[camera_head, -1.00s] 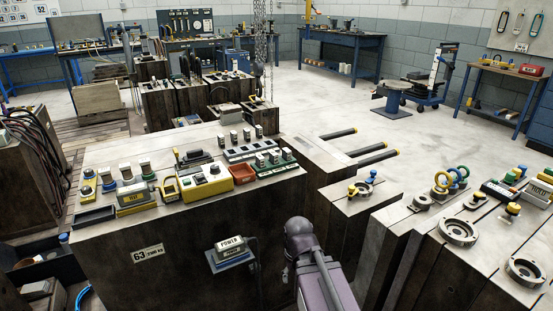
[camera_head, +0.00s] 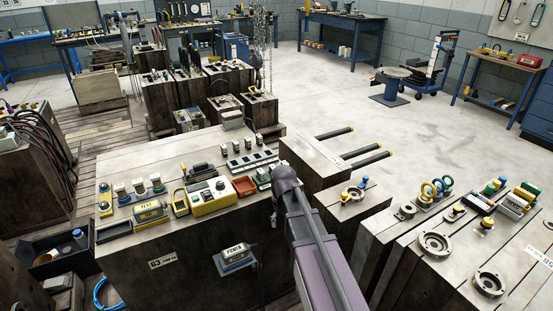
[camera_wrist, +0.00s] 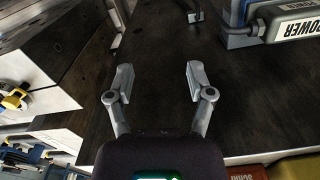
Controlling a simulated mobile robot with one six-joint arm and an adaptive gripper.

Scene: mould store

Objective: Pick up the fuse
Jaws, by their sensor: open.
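I cannot tell for sure which small part is the fuse. In the head view, several small upright pieces with pale tops (camera_head: 236,146) stand in a row at the back of the large dark block (camera_head: 140,270). A dark slotted strip (camera_head: 252,161) lies in front of them. My arm covers part of the block's right end. My gripper (camera_wrist: 160,78) shows only in the wrist view. It is open and empty, with its fingers apart over a dark face. A box marked POWER (camera_wrist: 297,25) is at upper right there; in the head view this box (camera_head: 235,256) sits on the block's front face.
On the block are a yellow control box (camera_head: 212,200), a red tray (camera_head: 244,186) and a yellow TEST unit (camera_head: 151,211). Forks with yellow tips (camera_head: 340,133) stick out behind. Blocks with rings (camera_head: 435,243) stand at right. The floor (camera_head: 330,90) beyond is open.

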